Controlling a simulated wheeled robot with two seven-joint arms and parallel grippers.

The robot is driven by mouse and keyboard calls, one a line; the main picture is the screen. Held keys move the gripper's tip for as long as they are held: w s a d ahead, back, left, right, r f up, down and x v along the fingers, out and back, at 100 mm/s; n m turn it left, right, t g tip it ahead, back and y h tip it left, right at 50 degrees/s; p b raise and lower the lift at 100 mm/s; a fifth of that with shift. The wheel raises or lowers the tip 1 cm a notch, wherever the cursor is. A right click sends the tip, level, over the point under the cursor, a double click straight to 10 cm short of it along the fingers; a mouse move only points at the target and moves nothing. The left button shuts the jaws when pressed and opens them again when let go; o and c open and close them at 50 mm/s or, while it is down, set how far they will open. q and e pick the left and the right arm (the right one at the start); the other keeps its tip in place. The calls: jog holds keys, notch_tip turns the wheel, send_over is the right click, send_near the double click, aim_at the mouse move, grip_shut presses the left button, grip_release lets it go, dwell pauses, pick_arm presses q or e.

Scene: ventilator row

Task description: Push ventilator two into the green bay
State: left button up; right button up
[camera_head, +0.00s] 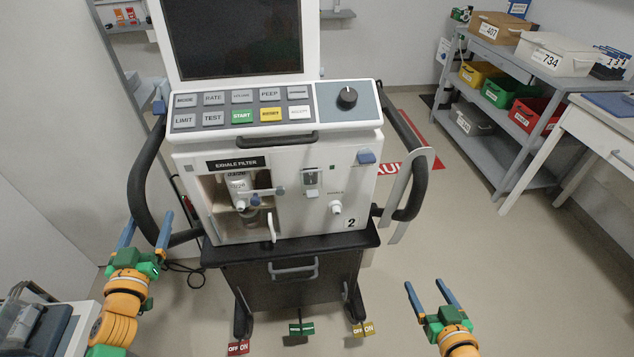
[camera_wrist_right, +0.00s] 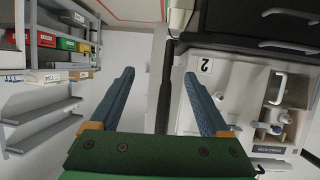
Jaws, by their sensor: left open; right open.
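Ventilator two (camera_head: 270,160) stands upright on a dark wheeled cart (camera_head: 290,278) right in front of me, with a "2" label on its front. It also shows upside down in the right wrist view (camera_wrist_right: 235,100). Black curved handles stand at its left (camera_head: 140,185) and right (camera_head: 418,180) sides. Red, green and yellow pedals sit at the cart's foot. I cannot make out a green bay.
A red floor marking (camera_head: 408,150) with white letters lies behind the ventilator's right side. A grey shelf (camera_head: 490,140) with boxes and coloured bins and a white table (camera_head: 590,130) stand at the right. The floor (camera_head: 490,265) at right front is clear. White panels close the left.

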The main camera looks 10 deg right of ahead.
aim_at(418, 203)
jog(key=w+r+t+y, duration=0.1)
jog(key=w+r+t, duration=0.25)
jog(key=r, duration=1.15)
jog(key=shift+n+t, duration=0.4)
jog(key=shift+t, duration=0.05)
jog(key=w, duration=0.8)
jog(key=w+a, duration=0.1)
jog(key=w, duration=0.2)
jog(key=shift+w, duration=0.4)
pick_arm(q)
jog(key=shift+c, duration=0.2)
pick_arm(e)
jog(key=shift+c, duration=0.2)
pick_arm(q)
grip_shut()
pick_arm(e)
grip_shut()
